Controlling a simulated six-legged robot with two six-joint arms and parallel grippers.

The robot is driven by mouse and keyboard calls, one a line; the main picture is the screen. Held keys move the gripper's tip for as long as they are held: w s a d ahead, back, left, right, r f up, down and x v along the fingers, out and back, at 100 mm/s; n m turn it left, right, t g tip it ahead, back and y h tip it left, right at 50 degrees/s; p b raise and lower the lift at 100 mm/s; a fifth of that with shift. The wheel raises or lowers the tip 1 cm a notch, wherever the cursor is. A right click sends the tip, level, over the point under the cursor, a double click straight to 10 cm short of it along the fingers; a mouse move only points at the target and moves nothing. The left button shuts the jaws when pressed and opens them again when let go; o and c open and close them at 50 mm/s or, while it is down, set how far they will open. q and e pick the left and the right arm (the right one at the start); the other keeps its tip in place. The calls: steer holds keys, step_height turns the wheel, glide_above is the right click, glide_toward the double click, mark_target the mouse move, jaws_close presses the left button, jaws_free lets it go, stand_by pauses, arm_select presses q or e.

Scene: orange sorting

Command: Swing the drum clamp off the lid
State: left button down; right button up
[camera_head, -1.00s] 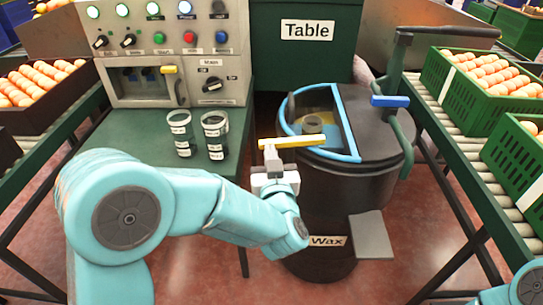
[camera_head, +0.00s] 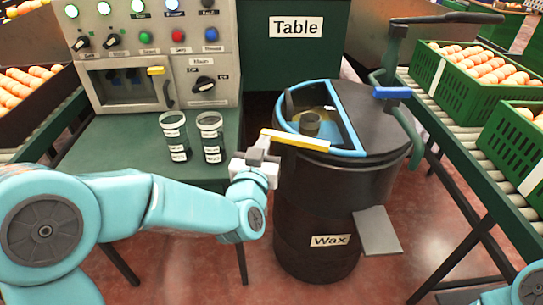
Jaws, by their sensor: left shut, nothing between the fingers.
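The black wax drum (camera_head: 325,215) stands in the middle, with a dark lid (camera_head: 375,120) and a blue-edged opening on its left part. A yellow bar (camera_head: 300,141), which looks like the clamp, lies along the front-left rim. Its right end is near the blue edge and its left end reaches past the rim. My left gripper (camera_head: 258,158) is shut and empty at the bar's left end; whether it touches the bar is hard to tell. My right gripper is out of view; only a piece of my right arm shows at bottom right.
Two dark labelled cups (camera_head: 210,137) stand on the green bench just left of the gripper. A control panel (camera_head: 150,45) is behind them. A lever with a blue grip (camera_head: 392,92) rises at the drum's right. Green orange crates (camera_head: 480,75) line the right conveyor.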

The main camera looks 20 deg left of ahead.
arm_select(q)
steer(key=shift+w+a+b, duration=0.15)
steer(key=shift+w+b, duration=0.1)
steer(key=shift+w, duration=0.3)
steer(key=shift+w+a+b, duration=0.15)
steer(key=shift+w+b, duration=0.1)
steer(key=shift+w, duration=0.3)
steer(key=shift+r, duration=0.1)
steer(key=shift+a, duration=0.1)
